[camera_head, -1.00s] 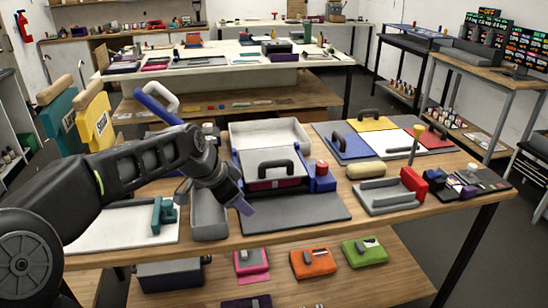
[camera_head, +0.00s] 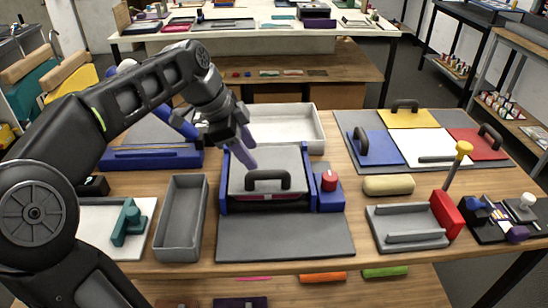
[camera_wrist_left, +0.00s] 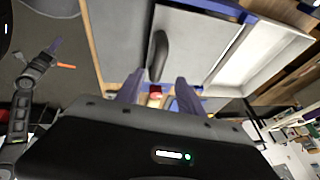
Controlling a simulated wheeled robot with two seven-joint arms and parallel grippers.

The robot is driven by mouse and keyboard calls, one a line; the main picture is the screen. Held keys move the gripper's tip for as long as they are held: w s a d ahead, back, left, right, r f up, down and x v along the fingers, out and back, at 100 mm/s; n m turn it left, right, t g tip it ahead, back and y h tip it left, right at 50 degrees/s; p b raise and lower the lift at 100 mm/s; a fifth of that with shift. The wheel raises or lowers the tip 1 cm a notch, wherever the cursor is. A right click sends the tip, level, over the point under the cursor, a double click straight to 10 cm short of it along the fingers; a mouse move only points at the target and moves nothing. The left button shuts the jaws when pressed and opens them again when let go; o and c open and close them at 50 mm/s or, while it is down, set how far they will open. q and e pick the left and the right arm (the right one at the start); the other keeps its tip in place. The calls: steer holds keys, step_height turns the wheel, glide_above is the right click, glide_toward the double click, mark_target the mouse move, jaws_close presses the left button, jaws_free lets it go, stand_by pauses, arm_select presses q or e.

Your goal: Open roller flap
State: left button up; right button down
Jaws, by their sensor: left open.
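The roller flap (camera_head: 279,162) is a light grey panel with a black handle (camera_head: 268,182), set in a blue frame (camera_head: 224,190) on a grey base in the middle of the workbench. It lies down, with a narrow dark red strip under its front edge. My left gripper (camera_head: 247,158) is open and empty over the flap's left part, behind the handle. In the left wrist view the handle (camera_wrist_left: 158,56) lies beyond the open fingers (camera_wrist_left: 157,92), apart from them. A second arm with a purple fingertip (camera_wrist_left: 56,45), apparently my right gripper, shows at the left there; its jaw state is unclear.
A red-topped blue block (camera_head: 330,190) stands right of the flap. A grey tray (camera_head: 168,222) lies to the left and a white tray (camera_head: 310,132) behind. A beige roller (camera_head: 388,185) and a grey fixture (camera_head: 400,240) are at right.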

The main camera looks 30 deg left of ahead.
mark_target(263, 172)
arm_select(q)
steer(key=x, duration=0.7)
steer(key=shift+d+f+p, duration=0.1)
steer(key=shift+f+p, duration=0.25)
steer(key=shift+c, duration=0.2)
jaws_close()
stand_by(1.3)
